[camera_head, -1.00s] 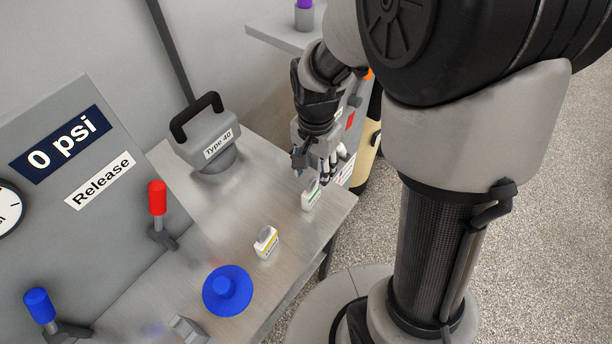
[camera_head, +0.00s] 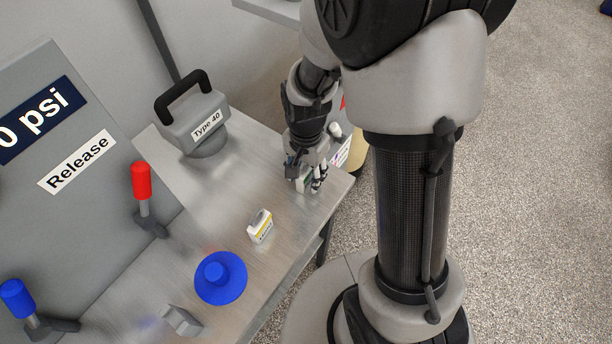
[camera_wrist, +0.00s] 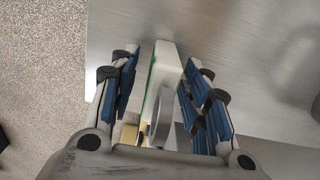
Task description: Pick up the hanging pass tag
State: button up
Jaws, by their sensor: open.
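A white tag with a green-edged face (camera_wrist: 167,62) is between my gripper's fingers in the wrist view. It is near the table's right end in the head view (camera_head: 305,184), mostly hidden by the fingers. A grey rounded part shows at its near end. I cannot read its label. My gripper (camera_wrist: 161,75) is open, with blue-padded fingers on either side of the tag. It points down at the table in the head view (camera_head: 304,182). A second white tag with a yellow label (camera_head: 261,227) stands on the table, left of and nearer than my gripper.
The metal table (camera_head: 235,185) also holds a grey "Type 40" block with a black handle (camera_head: 193,122) and a blue round knob (camera_head: 220,278). A panel with red (camera_head: 141,181) and blue (camera_head: 16,299) levers stands at left. The table edge is close to my gripper.

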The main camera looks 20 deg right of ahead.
jog(key=shift+c, duration=0.3)
grip_shut()
jog(key=shift+r, duration=0.1)
